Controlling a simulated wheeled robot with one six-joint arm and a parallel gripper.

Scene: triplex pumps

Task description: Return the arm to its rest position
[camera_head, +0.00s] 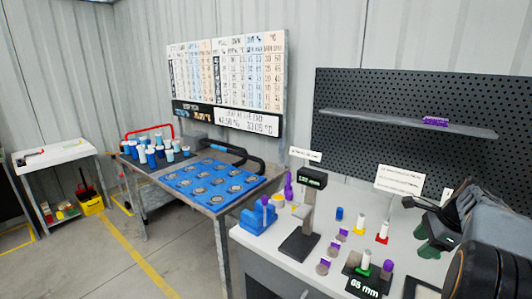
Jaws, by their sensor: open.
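My arm, in dark grey and black, fills the right edge of the head view. My gripper (424,218) is at its left end, over the right part of the grey workbench (262,243). Its jaws are open, and I see nothing held between them. Part of the gripper is hidden by the arm itself.
The bench holds a black display stand (300,243), a blue fixture (258,219), small purple-topped parts and a black "65 mm" block (363,287). A perforated panel (420,95) with a shelf (405,122) rises behind. A blue tray (213,183) lies on the left table.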

